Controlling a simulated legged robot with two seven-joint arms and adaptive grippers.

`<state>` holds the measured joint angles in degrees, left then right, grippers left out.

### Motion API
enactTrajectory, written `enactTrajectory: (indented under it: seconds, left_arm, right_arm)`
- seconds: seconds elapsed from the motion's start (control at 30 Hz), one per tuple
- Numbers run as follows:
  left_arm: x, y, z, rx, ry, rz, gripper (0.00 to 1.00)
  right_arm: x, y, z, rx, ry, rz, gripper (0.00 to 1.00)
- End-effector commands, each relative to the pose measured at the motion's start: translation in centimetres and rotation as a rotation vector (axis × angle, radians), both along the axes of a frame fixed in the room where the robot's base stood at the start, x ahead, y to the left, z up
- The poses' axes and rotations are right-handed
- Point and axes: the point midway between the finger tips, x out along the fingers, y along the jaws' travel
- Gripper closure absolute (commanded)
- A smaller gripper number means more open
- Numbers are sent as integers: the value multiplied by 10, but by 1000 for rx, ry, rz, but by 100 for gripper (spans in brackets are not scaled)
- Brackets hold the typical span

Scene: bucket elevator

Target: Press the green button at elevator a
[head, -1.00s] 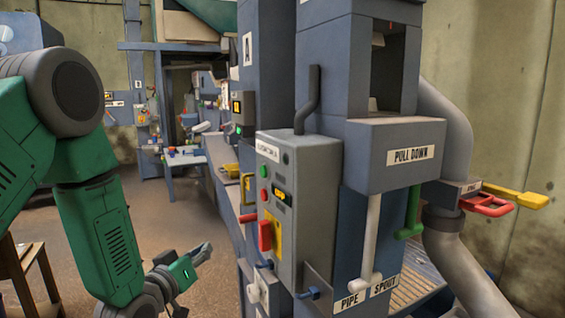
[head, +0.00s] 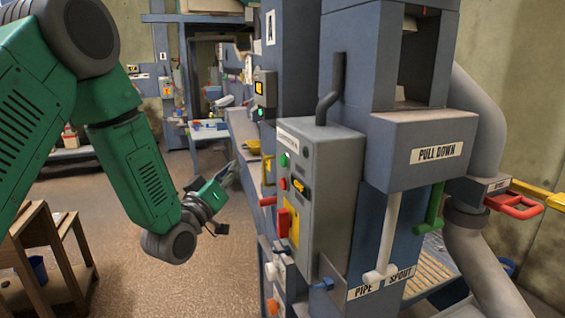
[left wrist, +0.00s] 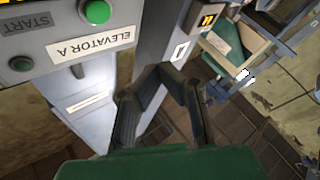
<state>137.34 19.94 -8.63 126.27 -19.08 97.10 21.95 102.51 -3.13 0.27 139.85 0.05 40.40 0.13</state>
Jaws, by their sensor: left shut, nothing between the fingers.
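The green button (head: 284,160) is on the left-facing panel of the grey control box (head: 335,190), above a red button (head: 283,184). In the left wrist view, a round green button (left wrist: 97,11) shows at the top, near an ELEVATOR A label (left wrist: 90,45) and a START plate (left wrist: 25,22). My left gripper (head: 229,176) is left of the box in the head view, apart from the button and lower than it. In the left wrist view its fingers (left wrist: 164,74) are shut and empty, pointing past the box edge. My right gripper is not in view.
A red handle (head: 283,222) sticks out of the same panel, with a red lever (head: 267,201) beside it. A smaller box with a yellow display (head: 264,87) stands behind. Open floor lies under my left arm.

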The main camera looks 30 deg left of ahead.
Motion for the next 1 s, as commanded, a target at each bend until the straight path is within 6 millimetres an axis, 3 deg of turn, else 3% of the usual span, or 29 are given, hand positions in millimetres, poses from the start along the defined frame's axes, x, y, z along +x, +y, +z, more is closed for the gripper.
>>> enactTrajectory:
  seconds: [0.6, 1.0]
  left_arm:
    - [57, -49, -1, 1, -1, -2, 100]
    - [64, -55, 0, 0, 1, 0, 100]
  right_arm:
    - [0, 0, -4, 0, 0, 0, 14]
    - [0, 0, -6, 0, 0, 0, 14]
